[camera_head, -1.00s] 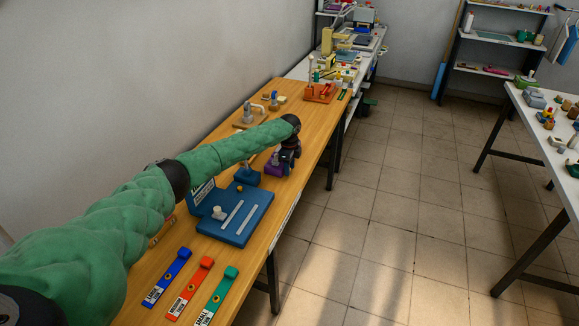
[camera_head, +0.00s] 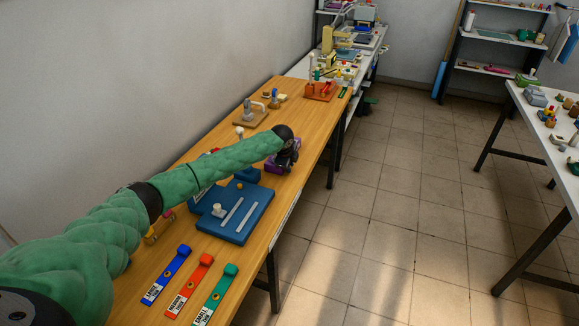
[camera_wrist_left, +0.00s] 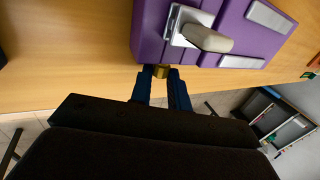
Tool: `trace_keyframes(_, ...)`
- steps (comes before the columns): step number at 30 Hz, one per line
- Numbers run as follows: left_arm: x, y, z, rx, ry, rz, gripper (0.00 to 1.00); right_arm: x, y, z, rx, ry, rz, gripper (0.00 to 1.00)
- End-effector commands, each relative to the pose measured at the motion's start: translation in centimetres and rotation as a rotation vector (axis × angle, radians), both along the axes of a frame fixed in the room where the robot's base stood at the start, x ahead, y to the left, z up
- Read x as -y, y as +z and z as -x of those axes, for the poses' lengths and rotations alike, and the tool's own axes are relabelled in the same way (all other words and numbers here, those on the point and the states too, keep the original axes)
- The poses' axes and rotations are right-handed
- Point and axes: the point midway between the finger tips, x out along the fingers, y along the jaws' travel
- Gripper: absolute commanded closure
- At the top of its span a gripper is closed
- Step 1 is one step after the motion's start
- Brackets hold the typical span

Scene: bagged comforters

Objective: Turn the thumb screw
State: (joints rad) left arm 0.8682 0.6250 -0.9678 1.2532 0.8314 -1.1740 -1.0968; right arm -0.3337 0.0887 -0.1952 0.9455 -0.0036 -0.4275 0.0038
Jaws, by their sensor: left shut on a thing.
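A purple fixture block (camera_head: 273,169) sits near the front edge of the wooden table. My left gripper (camera_head: 290,160) is at that block, and my arm covers part of it. In the left wrist view the purple block (camera_wrist_left: 149,44) carries a beige lever on a metal plate. A small brass thumb screw (camera_wrist_left: 161,71) shows at the block's lower edge. My left gripper (camera_wrist_left: 162,74) has its two dark blue fingers on either side of the screw, shut on it. My right gripper is not in view.
A blue fixture (camera_head: 237,215) with two pale slots stands nearer on the wooden table (camera_head: 180,240). Blue, red and green labelled strips (camera_head: 190,283) lie in front of it. An orange fixture (camera_head: 320,91) stands farther back. The tiled floor (camera_head: 390,190) at right is clear.

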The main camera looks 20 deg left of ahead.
Motion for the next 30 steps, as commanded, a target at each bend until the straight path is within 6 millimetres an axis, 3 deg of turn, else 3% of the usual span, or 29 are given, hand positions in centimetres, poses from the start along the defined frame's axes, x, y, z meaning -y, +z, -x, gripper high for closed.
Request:
trace_keyframes(12,0.0,-0.3,0.4,0.217,0.0,0.008,1.0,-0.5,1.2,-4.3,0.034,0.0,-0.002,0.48)
trace_keyframes(29,0.0,-0.3,0.5,0.253,0.0,0.009,1.0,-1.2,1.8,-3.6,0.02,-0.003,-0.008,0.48)
trace_keyframes(30,0.0,-0.3,0.5,0.253,0.0,0.009,0.78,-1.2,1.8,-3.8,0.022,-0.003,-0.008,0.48)
